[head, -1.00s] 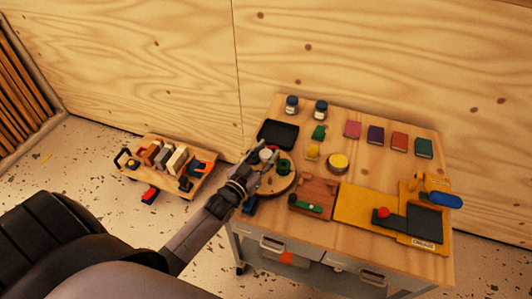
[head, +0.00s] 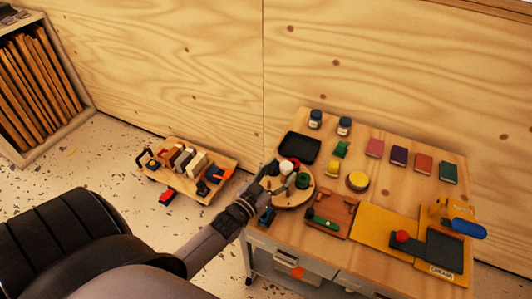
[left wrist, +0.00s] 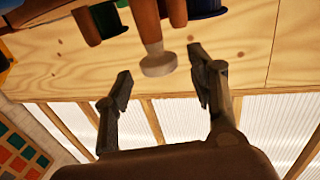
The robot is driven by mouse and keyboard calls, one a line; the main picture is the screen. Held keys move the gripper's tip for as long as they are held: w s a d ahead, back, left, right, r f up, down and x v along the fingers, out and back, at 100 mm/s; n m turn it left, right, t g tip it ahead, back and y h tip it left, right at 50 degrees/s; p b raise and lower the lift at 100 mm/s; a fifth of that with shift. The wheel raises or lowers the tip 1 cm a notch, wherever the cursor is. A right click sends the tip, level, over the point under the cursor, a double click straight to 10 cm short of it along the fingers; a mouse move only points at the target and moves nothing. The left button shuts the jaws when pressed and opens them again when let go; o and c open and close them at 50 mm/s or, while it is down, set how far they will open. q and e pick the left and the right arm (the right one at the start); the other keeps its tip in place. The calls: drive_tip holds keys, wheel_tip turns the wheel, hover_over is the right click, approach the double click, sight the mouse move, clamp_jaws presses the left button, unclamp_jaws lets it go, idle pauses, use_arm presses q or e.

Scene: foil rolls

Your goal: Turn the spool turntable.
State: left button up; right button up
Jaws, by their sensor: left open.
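The spool turntable (head: 293,200) is a round wooden disc at the left end of the workbench. A green spool (head: 302,181), a white-topped piece (head: 286,168) and a reddish piece stand on it. My left gripper (head: 272,178) is at the turntable's left edge and partly hides it. In the left wrist view my left gripper (left wrist: 160,78) is open, its two fingers apart on either side of a wooden peg with a pale round end (left wrist: 157,62). I cannot tell whether a finger touches the peg. Green and dark blue spools (left wrist: 205,8) show at the top edge. My right gripper is not in view.
A black tray (head: 300,147) lies behind the turntable. A yellow round tin (head: 357,181) and a brown wooden fixture (head: 332,215) are to its right. A small wooden cart (head: 190,170) with several blocks stands left of the bench.

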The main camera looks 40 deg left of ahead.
use_arm(q)
drive_tip(key=s, duration=0.8)
drive_tip(key=shift+s+a, duration=0.25)
